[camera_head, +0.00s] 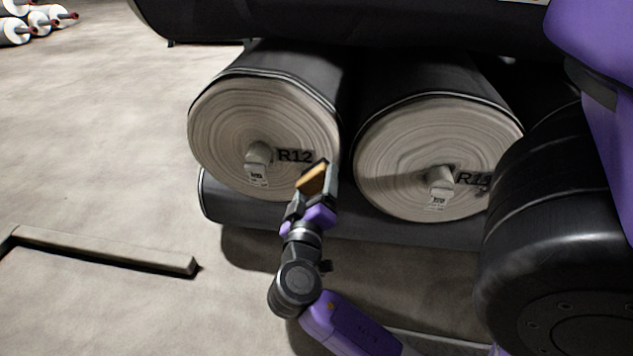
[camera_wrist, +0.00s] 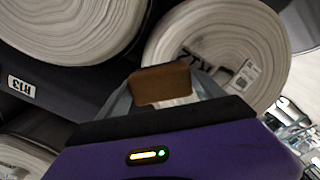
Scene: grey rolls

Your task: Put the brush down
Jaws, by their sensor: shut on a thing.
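The brush is an orange-brown block (camera_head: 314,180) held between the fingers of my gripper (camera_head: 312,190) in the head view. It also shows as a brown block (camera_wrist: 161,84) at the fingertips in the wrist view. My gripper is shut on it, in front of the lower right part of the face of the roll marked R12 (camera_head: 232,125). I cannot tell whether the brush touches the roll. The bristles cannot be made out.
A second grey roll (camera_head: 400,150) lies to the right, and another roll (camera_head: 235,205) lies underneath. A dark roll spans the top. A low bar (camera_head: 110,250) lies on the floor at left. My black wheel fills the lower right. Open floor (camera_head: 90,150) lies at left, with small white rolls (camera_head: 40,20) far back.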

